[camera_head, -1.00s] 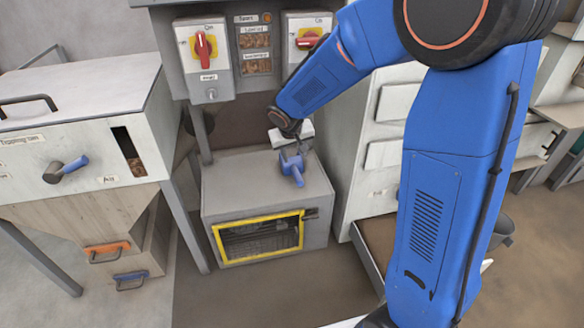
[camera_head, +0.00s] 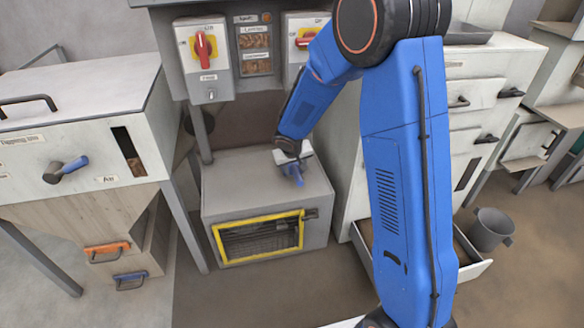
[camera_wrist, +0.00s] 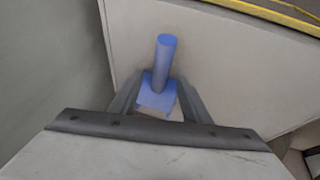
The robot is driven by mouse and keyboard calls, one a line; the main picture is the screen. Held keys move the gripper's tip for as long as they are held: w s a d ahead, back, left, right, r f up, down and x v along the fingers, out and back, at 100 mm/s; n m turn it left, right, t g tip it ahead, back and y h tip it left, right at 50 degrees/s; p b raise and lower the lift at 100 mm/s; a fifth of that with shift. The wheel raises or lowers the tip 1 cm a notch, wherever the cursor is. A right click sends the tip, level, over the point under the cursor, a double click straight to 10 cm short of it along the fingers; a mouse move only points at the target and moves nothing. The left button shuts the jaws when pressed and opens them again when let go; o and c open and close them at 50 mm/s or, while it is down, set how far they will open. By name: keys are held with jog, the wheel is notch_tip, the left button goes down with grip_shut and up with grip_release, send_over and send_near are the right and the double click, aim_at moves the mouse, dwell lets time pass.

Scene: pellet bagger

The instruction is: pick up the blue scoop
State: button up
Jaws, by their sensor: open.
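The blue scoop (camera_head: 298,179) is on top of the grey box with a yellow-framed window (camera_head: 232,180). Its upper part is hidden by my gripper in the head view. In the wrist view the scoop (camera_wrist: 165,58) shows its round handle pointing away from my gripper, with its flat blue part close to the fingers. My gripper (camera_wrist: 158,92) is open, with one finger on each side of the flat part. Whether the fingers touch it cannot be told. In the head view my gripper (camera_head: 291,162) is right over the scoop.
A panel with red and yellow switches (camera_head: 203,45) hangs above the box. A white cabinet with a blue-handled lever (camera_head: 66,170) stands at the left. A white drawer unit (camera_head: 470,95) stands at the right, an open drawer (camera_head: 476,270) low down, with a grey bucket (camera_head: 490,230) beside it.

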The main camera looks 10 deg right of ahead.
aim_at(295, 171)
jog(key=shift+x, duration=2.7)
jog(key=shift+w+a+r, duration=0.1)
jog(key=shift+w, duration=0.05)
grip_shut()
